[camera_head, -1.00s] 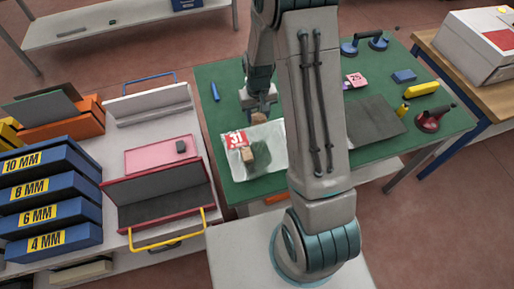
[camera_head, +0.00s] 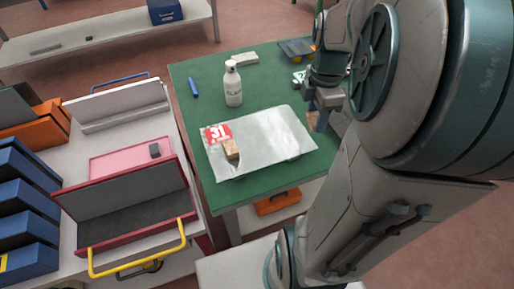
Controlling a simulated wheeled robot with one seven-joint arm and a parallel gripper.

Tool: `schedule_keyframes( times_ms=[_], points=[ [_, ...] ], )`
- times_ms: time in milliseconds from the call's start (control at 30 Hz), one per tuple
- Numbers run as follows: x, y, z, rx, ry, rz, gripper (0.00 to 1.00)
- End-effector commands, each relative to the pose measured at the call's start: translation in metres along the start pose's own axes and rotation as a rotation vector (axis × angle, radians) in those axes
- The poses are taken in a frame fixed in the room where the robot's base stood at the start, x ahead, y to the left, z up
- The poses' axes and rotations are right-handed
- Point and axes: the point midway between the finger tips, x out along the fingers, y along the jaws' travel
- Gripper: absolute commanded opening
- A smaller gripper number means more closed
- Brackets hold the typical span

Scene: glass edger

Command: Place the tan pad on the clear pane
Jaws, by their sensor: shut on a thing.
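The clear pane (camera_head: 272,140) lies flat on the green bench, with a red label marked 31 (camera_head: 216,133) at its left part. A small tan-brown block (camera_head: 231,149) rests on the pane beside the label. My gripper (camera_head: 314,112) is above the bench's right side, just past the pane's right edge. It is shut on a small tan piece (camera_head: 312,122), which looks like the tan pad; the jaws and arm hide much of it. The piece is apart from the block on the pane.
A white bottle (camera_head: 233,86) stands behind the pane, with a pale block (camera_head: 244,58) behind it. A blue marker (camera_head: 194,87) lies at left. The red-edged rack (camera_head: 135,205) with a yellow handle stands left of the bench. My arm hides the bench's right side.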

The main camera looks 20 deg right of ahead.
Motion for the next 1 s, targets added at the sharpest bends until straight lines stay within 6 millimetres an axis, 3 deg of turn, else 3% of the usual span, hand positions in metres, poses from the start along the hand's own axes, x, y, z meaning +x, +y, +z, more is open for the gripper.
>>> schedule_keyframes(
  times_ms=[200, 333, 800, 1000],
  points=[
    [0.005, -0.026, 0.011, -0.160, 0.008, 0.004, 0.23],
    [0.007, -0.025, 0.010, -0.193, 0.010, 0.001, 0.23],
    [0.060, 0.054, -0.032, -0.198, 0.011, -0.002, 0.23],
    [0.071, 0.072, -0.041, -0.195, 0.011, 0.001, 0.23]
  ],
)
